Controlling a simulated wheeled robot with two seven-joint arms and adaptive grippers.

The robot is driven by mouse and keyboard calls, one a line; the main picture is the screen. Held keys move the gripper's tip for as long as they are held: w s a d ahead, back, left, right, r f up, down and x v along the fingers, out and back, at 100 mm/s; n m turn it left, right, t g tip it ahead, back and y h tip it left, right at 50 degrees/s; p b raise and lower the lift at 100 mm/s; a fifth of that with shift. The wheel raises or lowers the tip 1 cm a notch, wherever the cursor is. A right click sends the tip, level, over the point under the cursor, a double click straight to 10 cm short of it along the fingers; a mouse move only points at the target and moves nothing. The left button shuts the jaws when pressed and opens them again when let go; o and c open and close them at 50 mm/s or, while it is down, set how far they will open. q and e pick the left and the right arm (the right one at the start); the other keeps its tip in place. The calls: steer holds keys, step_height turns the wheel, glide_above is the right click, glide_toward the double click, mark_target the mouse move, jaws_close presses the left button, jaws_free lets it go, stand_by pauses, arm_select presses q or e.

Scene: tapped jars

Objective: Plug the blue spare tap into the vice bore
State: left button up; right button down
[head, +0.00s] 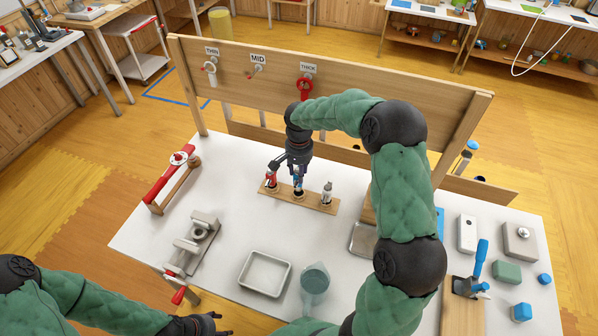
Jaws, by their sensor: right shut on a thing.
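Three spare taps stand in a row on a wooden strip (317,205): a red one (271,177) on the left, the blue spare tap (297,185) in the middle and a grey-white one (327,191) on the right. My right gripper (298,178) points down over the middle place and is shut on the blue tap, mostly hiding it. The tap is upright at its place in the strip; I cannot tell whether it is lifted. The grey vice (192,243) is on the table's left, its round bore (199,232) facing up. My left gripper (222,324) is at the bottom edge, open and empty.
A backboard (400,110) carries THIN, MID and THICK taps behind the strip. A red-handled tool (171,182) stands at left. A white tray (264,273) and a clear jug (314,282) are in front. White tabletop lies free between strip and vice. Blocks crowd the right.

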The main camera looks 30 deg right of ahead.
arm_select(q)
steer(key=shift+r, duration=0.1)
arm_select(e)
steer(key=shift+r, duration=0.1)
steer(key=shift+r+p, duration=2.1)
steer(key=shift+r, duration=1)
arm_select(q)
step_height(320, 180, up, 4)
steer(key=shift+r, duration=0.1)
